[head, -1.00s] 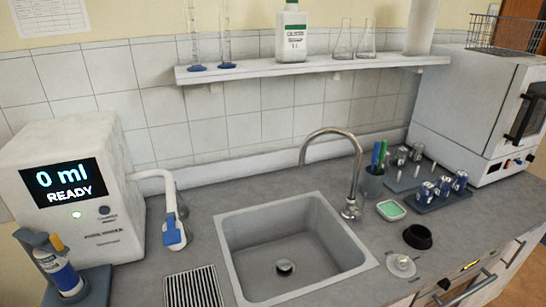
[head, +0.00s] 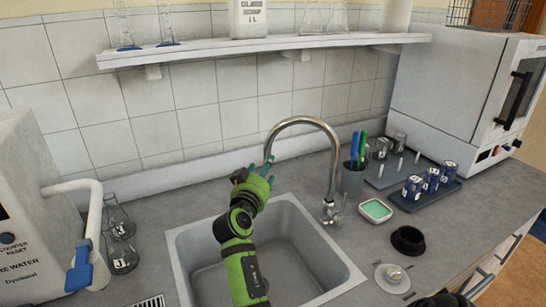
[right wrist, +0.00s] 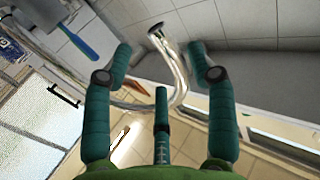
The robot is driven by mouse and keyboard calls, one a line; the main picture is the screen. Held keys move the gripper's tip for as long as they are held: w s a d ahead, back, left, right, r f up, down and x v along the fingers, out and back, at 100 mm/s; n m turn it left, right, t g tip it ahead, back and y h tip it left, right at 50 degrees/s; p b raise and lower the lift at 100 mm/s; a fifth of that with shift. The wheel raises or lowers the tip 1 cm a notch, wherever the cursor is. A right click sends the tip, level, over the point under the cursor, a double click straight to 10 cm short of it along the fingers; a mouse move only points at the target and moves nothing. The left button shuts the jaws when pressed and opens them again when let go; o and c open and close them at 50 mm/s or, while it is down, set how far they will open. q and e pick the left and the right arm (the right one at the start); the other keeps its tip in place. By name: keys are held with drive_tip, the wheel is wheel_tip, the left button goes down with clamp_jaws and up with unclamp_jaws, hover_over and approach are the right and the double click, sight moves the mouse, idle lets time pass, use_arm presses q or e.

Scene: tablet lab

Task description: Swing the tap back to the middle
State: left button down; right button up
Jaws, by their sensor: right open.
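The chrome tap (head: 333,172) stands behind the sink's right rear corner. Its arched spout points left, with the outlet end over the back of the sink (head: 352,277). My right gripper (head: 258,172), on a green arm, is at the spout's outlet end. In the right wrist view the teal fingers (right wrist: 160,50) are spread, and the tap's bent tube (right wrist: 180,78) shows between them with a gap on each side. They are not closed on it. Whether any finger touches the spout I cannot tell. My left gripper is not in view.
A cup of pens (head: 352,180), a green sponge dish (head: 375,210) and a black ring-shaped holder (head: 408,240) stand right of the tap. Flasks (head: 122,258) and a water dispenser (head: 25,225) are at left. A shelf (head: 270,45) runs above the sink.

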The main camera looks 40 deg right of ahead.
sight(268, 156)
drive_tip(key=shift+w+d+r+p, duration=0.15)
drive_tip(key=shift+r+p, duration=0.05)
drive_tip(key=shift+r, duration=0.25)
drive_tip(key=shift+w+d+r+p, duration=0.1)
drive_tip(key=shift+r+p, duration=0.1)
drive_tip(key=shift+r, duration=0.2)
drive_tip(key=shift+w+d+r+p, duration=0.25)
drive_tip(key=shift+w+d+p, duration=0.2)
drive_tip(key=shift+d+p, duration=0.3)
drive_tip(key=x, duration=0.3)
drive_tip(key=shift+w+d+f+p, duration=0.1)
drive_tip(key=shift+d+f+p, duration=0.2)
drive_tip(key=shift+d+p, duration=0.1)
drive_tip(key=shift+w+d, duration=0.1)
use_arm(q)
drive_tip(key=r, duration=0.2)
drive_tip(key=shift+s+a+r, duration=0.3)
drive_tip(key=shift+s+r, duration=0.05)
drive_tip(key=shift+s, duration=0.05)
use_arm(e)
drive_tip(key=shift+f, duration=0.1)
clamp_jaws()
